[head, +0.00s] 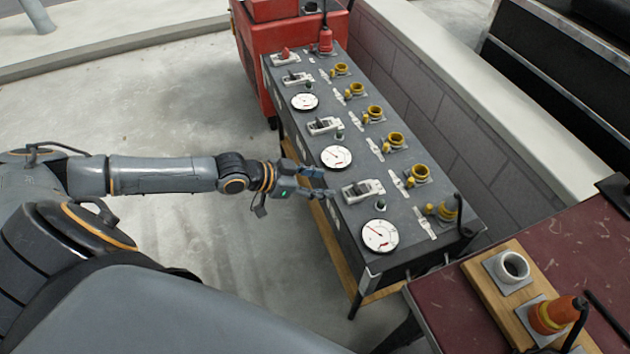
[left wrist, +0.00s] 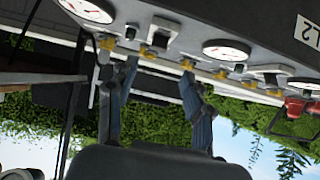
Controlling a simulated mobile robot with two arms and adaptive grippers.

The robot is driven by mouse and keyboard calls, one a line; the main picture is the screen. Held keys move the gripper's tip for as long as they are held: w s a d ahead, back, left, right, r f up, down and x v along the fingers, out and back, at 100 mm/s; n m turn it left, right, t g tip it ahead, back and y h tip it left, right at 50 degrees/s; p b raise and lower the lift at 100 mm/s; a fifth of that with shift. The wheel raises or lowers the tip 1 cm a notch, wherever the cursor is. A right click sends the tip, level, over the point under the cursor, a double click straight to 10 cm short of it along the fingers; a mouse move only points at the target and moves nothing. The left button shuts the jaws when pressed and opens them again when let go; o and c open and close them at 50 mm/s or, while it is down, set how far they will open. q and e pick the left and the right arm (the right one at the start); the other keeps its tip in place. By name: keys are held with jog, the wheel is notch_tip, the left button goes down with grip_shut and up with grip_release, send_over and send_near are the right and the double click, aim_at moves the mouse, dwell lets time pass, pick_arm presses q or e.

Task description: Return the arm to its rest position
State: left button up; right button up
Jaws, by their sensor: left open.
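My left arm reaches in from the left in the head view. Its gripper (head: 318,183) is at the near long edge of a grey panel table (head: 315,118), close to a white lever switch (head: 362,190) and a white dial (head: 336,158). In the left wrist view the two blue-grey fingers (left wrist: 155,100) are spread apart with nothing between them. The panel's dials and yellow fittings show beyond the fingertips there. Whether the fingers touch the table edge is unclear. My right gripper is in neither view.
A red cabinet (head: 262,45) stands at the panel's far end. A dark red table (head: 450,318) with a wooden board (head: 492,297) and an orange plug (head: 552,314) is at the lower right. A low wall (head: 440,110) runs behind the panel. Concrete floor (head: 150,105) beyond my arm is clear.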

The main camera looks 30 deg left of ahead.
pick_arm(q)
jog(key=shift+s+a+r, duration=0.3)
jog(key=shift+s+r, duration=0.05)
jog(key=shift+s, duration=0.1)
jog(key=w+a+f+n+y+p, duration=0.1)
jog(key=a+f+y, duration=0.15)
jog(key=f, duration=0.55)
jog(key=w+a+f+n+y+p, duration=0.1)
jog(key=a+f, duration=0.2)
jog(key=f, duration=0.4)
jog(key=s+a+f+n+g+y, duration=0.1)
jog(key=s+a+f+n+y, duration=0.1)
jog(key=s+f, duration=0.7)
jog(key=s+d+f+g+y, duration=0.2)
jog(key=s+f+g, duration=0.1)
jog(key=s+f, duration=1)
jog(key=s+d+f+g, duration=0.2)
jog(key=s+d+f, duration=0.1)
jog(key=s, duration=0.6)
jog(key=s+d+f+n+g+p, duration=0.1)
jog(key=s+d, duration=0.4)
jog(key=s, duration=0.5)
notch_tip(320, 180, down, 2)
jog(key=shift+s+g, duration=0.25)
jog(key=shift+g, duration=0.25)
jog(key=shift+w+d+h, duration=0.1)
jog(key=shift+h, duration=0.15)
